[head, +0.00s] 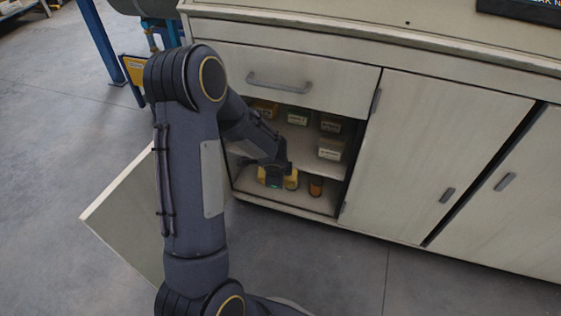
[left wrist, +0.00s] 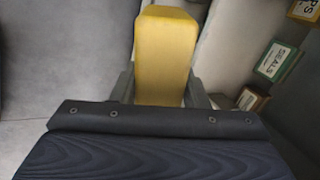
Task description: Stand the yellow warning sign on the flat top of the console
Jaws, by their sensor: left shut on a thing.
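My left gripper (head: 274,177) reaches into the lower part of the open cabinet and is shut on the yellow warning sign (head: 291,178). The sign is small here and partly hidden behind the gripper. In the left wrist view, the sign's plain yellow body (left wrist: 165,55) stands between the two fingers (left wrist: 160,92). I cannot tell whether it touches the cabinet floor. The console's flat top (head: 350,22) runs along the upper edge of the head view. My right gripper is not in view.
Small labelled boxes (head: 331,149) stand on the shelf above my gripper. An orange-brown bottle (head: 316,186) stands just right of the sign. The open cabinet door (head: 125,217) sticks out at left, and a closed drawer (head: 290,82) lies above the opening.

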